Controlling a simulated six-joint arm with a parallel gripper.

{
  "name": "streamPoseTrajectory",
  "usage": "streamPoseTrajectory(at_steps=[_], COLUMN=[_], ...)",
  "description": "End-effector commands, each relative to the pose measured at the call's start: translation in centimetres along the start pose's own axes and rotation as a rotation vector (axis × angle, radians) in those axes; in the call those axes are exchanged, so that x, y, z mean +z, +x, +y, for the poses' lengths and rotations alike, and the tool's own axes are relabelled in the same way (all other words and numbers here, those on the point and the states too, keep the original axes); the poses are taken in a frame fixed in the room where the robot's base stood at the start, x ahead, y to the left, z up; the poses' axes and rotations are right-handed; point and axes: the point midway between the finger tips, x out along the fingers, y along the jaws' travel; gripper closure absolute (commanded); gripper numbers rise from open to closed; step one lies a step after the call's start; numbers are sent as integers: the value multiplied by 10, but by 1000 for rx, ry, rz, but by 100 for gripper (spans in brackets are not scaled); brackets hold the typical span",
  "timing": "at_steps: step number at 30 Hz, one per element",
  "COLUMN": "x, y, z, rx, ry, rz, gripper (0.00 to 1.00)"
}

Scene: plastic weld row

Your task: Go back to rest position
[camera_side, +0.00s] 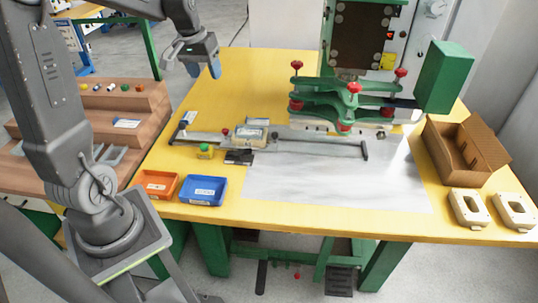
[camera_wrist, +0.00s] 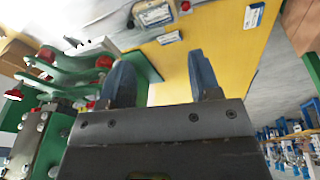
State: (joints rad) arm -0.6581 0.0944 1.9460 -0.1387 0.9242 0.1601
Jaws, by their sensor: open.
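My gripper (camera_side: 205,71) is in the air at the upper left of the side view, above the back left part of the yellow table (camera_side: 265,75). In the wrist view my gripper (camera_wrist: 162,78) shows two blue fingers spread apart with nothing between them. The yellow table (camera_wrist: 225,42) lies beyond the fingers there. My gripper touches nothing that I can see.
A green clamp fixture with red knobs (camera_side: 345,97) stands at the table's back right. A cardboard box (camera_side: 463,147), two beige parts, an orange tray (camera_side: 156,184) and a blue tray (camera_side: 203,190) are on the table. A brown stepped rack (camera_side: 124,104) stands left.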

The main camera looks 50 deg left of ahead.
Motion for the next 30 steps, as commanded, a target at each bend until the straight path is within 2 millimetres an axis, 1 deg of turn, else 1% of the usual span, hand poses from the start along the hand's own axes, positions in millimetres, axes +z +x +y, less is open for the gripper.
streamPoseTrajectory(at_steps=[1,2,3,5,6,8,9,10,12,15,18,21,24,30], x=[19,30,45,69,86,112,130,143,171,204,225,236,240,240], y=[-16,-22,-31,-42,-49,-58,-63,-66,-70,-74,-74,-74,-73,-73], z=[27,39,53,73,85,98,106,111,118,123,124,123,123,123], rx=[2,3,4,10,14,23,31,37,51,73,90,99,102,102], ry=[62,92,133,192,233,291,329,358,417,486,533,557,565,563], rz=[27,39,56,82,101,128,147,160,190,225,251,263,266,266], gripper=[43,43,43,43,43,43,43,43,43,43,43,43,43,43])
